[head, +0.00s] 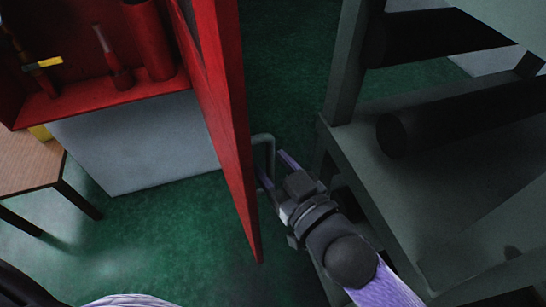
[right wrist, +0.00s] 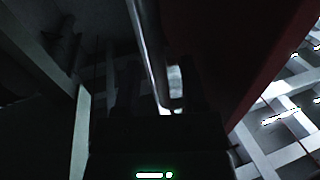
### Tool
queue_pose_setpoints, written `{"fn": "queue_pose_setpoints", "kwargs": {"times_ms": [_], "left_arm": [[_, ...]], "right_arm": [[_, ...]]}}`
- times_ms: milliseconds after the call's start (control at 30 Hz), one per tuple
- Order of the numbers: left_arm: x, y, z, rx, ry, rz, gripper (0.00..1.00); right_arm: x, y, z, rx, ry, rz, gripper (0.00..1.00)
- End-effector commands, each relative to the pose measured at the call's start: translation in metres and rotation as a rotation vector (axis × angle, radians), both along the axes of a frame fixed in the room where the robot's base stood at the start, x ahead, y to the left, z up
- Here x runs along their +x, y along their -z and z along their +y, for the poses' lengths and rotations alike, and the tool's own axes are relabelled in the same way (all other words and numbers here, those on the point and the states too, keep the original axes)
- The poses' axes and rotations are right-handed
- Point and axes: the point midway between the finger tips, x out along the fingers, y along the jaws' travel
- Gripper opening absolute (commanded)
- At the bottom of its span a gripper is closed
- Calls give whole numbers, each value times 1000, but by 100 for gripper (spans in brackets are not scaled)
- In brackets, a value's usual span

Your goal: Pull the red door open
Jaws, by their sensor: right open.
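The red door (head: 232,130) stands swung out from the red cabinet (head: 105,92), seen nearly edge-on in the head view. It fills the right side of the right wrist view (right wrist: 232,50). A grey bar handle (head: 270,150) sticks out from the door's right face. My right gripper (head: 275,168) is open at the handle's lower part. In the right wrist view the handle (right wrist: 148,45) runs down between the dark fingers (right wrist: 158,95); contact cannot be told. My left gripper is not in view.
A dark grey rack (head: 345,150) with black rolls (head: 460,125) stands close to the right of my right arm. A wooden table (head: 25,162) is at the left. Green floor (head: 170,225) is clear left of the door. Tools stand inside the cabinet.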

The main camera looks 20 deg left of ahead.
Motion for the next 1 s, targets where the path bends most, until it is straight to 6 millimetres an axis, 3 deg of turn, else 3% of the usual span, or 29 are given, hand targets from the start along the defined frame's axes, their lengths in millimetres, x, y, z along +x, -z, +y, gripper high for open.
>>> {"fn": "queue_pose_setpoints", "kwargs": {"times_ms": [367,400,600,667,1000], "left_arm": [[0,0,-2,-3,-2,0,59],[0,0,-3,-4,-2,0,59],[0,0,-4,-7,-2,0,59],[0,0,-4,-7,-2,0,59],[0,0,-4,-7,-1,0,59]], "right_arm": [[9,0,10,0,0,0,54],[8,0,10,0,0,0,52],[8,0,10,0,0,0,9],[8,0,10,0,0,0,0],[8,0,9,0,0,0,0]]}}
